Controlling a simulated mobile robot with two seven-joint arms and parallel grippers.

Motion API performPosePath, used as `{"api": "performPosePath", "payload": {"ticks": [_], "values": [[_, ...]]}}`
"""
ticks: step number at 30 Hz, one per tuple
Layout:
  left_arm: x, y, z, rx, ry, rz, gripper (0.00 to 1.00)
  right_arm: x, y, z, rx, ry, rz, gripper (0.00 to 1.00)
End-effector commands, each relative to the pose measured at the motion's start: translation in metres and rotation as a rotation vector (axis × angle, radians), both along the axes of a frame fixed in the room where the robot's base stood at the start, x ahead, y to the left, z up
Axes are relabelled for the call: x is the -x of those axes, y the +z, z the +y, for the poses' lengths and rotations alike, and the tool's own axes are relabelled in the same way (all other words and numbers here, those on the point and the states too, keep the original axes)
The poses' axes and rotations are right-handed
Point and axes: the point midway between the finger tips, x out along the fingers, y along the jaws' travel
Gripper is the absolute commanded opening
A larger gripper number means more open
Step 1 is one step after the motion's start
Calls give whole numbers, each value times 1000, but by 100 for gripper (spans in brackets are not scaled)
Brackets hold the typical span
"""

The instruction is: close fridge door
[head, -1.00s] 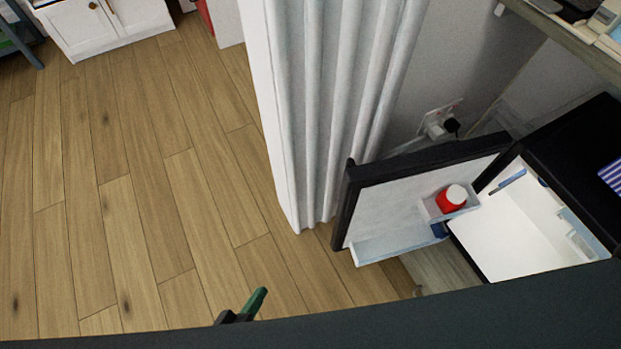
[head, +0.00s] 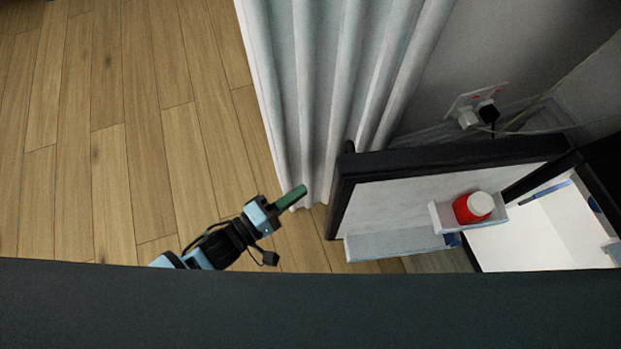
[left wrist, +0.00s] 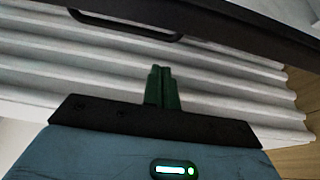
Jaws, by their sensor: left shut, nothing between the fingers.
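The black fridge door (head: 400,183) stands wide open beside the curtain, its pale inner side and shelves facing me. The white fridge interior (head: 535,232) shows at the right edge. My left gripper (head: 297,196) is shut and empty, to the left of the door's free edge and apart from it in the head view. In the left wrist view my left gripper (left wrist: 161,72) points toward the curtain, with the dark door edge and its handle (left wrist: 125,24) across the top. My right gripper is not in view.
A red jar with a white lid (head: 473,207) sits in a door shelf. A white pleated curtain (head: 330,90) hangs behind the door. A wall socket with plugs (head: 478,108) is behind it. Wooden floor (head: 120,130) at left is clear.

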Motion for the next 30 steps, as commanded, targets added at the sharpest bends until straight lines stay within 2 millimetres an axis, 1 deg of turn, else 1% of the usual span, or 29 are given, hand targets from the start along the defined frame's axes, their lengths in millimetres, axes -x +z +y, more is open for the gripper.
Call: {"api": "performPosePath", "payload": {"ticks": [9,15,21,30], "values": [[-33,-2,-41,2,1,0,0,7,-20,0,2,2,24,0],[-49,-2,-62,1,2,2,0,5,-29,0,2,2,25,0],[-56,-1,-71,0,1,0,0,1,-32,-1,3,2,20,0],[-57,0,-72,0,2,0,0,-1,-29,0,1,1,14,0]]}}
